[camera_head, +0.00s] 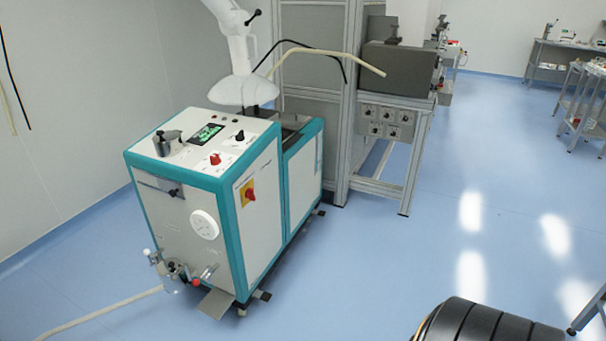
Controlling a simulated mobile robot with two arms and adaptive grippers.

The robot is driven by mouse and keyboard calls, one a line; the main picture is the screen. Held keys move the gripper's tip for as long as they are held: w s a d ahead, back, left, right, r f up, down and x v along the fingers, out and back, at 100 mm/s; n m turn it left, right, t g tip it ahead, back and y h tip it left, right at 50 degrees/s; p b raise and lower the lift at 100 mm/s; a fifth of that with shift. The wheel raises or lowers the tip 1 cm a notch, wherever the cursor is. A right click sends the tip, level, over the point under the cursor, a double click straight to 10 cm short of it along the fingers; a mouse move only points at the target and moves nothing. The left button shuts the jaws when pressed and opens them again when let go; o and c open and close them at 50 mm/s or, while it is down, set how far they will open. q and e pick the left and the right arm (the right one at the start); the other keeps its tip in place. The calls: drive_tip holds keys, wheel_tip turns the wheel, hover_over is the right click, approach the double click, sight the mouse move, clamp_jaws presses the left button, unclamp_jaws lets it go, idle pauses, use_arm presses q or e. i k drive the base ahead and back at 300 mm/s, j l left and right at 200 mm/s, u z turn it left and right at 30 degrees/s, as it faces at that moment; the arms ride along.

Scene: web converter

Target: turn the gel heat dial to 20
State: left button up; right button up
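No label for the gel heat dial can be read, so I cannot tell which control it is. A white-and-teal machine cabinet (268,195) stands left of centre. On its top are a red knob (215,159), a black knob (240,136) and a green lit display (206,134). A round white dial (204,225) is on its front face. A grey panel of several small dark knobs (387,122) is on the frame behind, to the right; their settings are too small to read. Neither gripper is in view.
A red-and-yellow switch (248,193) is on the cabinet's side. A pale hose (100,314) lies on the floor at front left. Metal carts (582,100) stand at far right. The blue floor (400,255) right of the cabinet is clear.

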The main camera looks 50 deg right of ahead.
sight(215, 160)
drive_tip(key=z, duration=1.15)
